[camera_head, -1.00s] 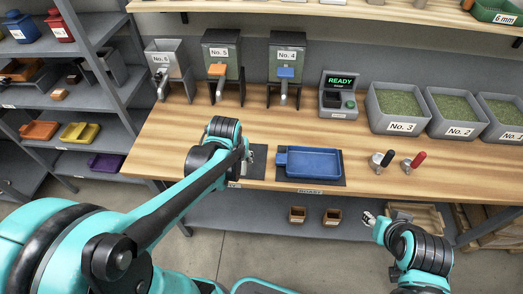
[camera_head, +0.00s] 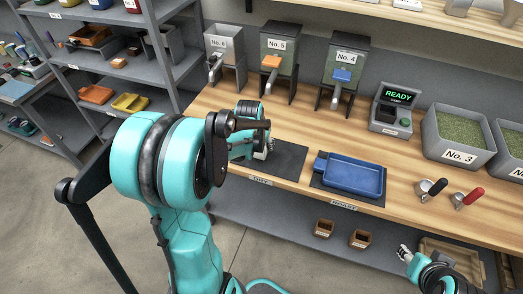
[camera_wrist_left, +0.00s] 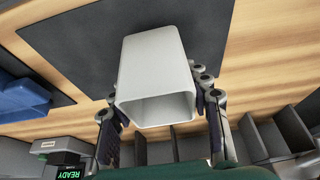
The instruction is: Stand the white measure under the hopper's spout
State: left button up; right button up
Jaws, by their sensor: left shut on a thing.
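The white measure (camera_wrist_left: 155,70) is a pale, square-sided open cup in the middle of the left wrist view. My left gripper (camera_wrist_left: 157,100) is shut on it, with a finger on each side. A dark mat shows behind it; I cannot tell whether they touch. In the head view my left gripper (camera_head: 262,140) is over the front of the bench, largely hiding the measure. The hoppers No. 6 (camera_head: 222,47), No. 5 (camera_head: 283,48) and No. 4 (camera_head: 346,57) stand behind, each with a spout. My right gripper (camera_head: 405,254) is low at the lower right, its fingers too small to judge.
A blue tray (camera_head: 350,177) lies on a dark mat right of my left gripper. The scale reading READY (camera_head: 392,112), bin No. 3 (camera_head: 460,158) and two handled tools (camera_head: 432,188) are farther right. Bench between mats and hoppers is mostly clear.

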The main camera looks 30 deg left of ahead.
pick_arm(q)
jog(key=shift+f+b, duration=0.4)
jog(key=shift+f, duration=0.95)
jog(key=shift+f, duration=0.15)
jog(key=o, duration=1.2)
jog(key=shift+c, duration=0.2)
